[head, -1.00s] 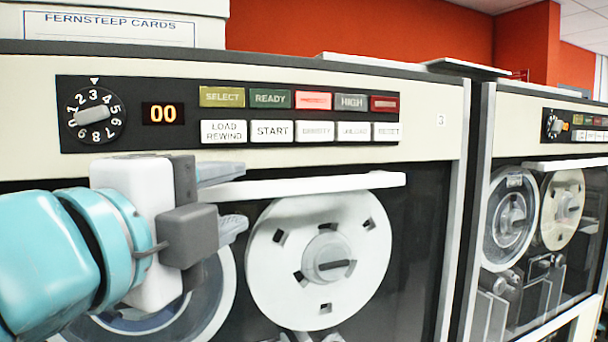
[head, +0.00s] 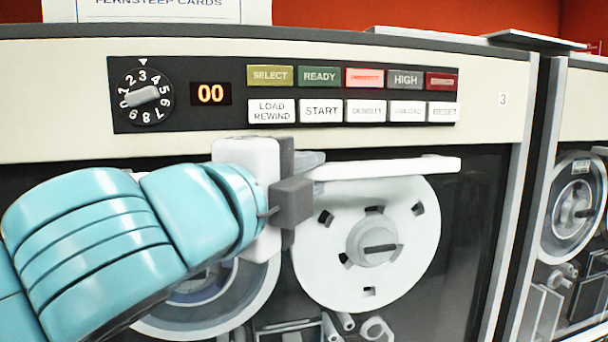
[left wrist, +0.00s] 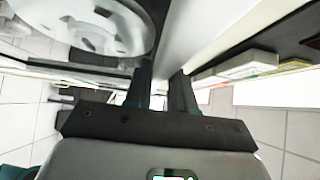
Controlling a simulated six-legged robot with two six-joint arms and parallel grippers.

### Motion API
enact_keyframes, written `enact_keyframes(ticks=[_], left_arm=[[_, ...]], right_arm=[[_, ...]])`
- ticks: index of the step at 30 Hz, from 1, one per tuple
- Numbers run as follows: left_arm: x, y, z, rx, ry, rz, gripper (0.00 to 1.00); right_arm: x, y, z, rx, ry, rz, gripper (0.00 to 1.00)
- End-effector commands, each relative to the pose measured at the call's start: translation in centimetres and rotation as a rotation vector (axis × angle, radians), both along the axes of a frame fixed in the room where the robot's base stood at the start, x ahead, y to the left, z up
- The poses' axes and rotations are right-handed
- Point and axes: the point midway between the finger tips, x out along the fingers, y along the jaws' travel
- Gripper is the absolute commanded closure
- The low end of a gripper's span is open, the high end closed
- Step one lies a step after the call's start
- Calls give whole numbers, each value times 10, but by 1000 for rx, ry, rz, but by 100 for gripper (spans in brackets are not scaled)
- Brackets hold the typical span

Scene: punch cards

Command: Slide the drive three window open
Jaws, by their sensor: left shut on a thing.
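Drive three, marked with a small "3" plate (head: 503,100), fills most of the head view. Its dark glass window (head: 470,235) covers the tape reels. A white handle bar (head: 395,169) runs along the window's top edge, just below the cream panel. In the left wrist view the white bar (left wrist: 185,35) leads in between the two dark fingers (left wrist: 160,90). My arm hides the window's left side. My right gripper is not in view.
A control panel with a dial (head: 143,97), an "00" display (head: 211,94) and rows of buttons (head: 320,110) sits just above the bar. A white reel (head: 410,255) shows behind the glass. Another drive (head: 575,230) stands at the right. A white box (head: 160,10) rests on top.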

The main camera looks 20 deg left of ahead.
Motion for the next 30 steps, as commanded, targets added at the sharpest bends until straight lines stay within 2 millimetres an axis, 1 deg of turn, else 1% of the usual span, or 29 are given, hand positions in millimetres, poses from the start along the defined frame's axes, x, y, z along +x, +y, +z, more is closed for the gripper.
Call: enact_keyframes(ticks=[5, 8, 11, 14, 20, 21, 23, 24, 29, 30], left_arm=[[-1, 0, -15, -3, 2, 0, 100], [-1, 1, -29, -3, 2, 0, 100], [-1, 1, -49, -3, 2, 0, 100], [-1, 1, -74, -3, 2, 0, 100], [-2, 1, -138, -3, 2, 0, 100], [-2, 1, -152, -3, 1, 0, 100], [-2, 1, -174, -3, 1, 0, 100], [-2, 1, -188, -3, 1, 0, 100], [-2, 1, -246, -4, 0, 0, 100], [-2, 1, -260, -4, 0, 0, 100]], right_arm=[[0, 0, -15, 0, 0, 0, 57], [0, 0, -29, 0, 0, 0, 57], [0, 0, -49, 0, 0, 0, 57], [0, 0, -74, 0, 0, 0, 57], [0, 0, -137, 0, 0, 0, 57], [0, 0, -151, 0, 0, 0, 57], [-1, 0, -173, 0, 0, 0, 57], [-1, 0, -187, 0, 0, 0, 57], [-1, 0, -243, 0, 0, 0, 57], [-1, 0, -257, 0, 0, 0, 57]])
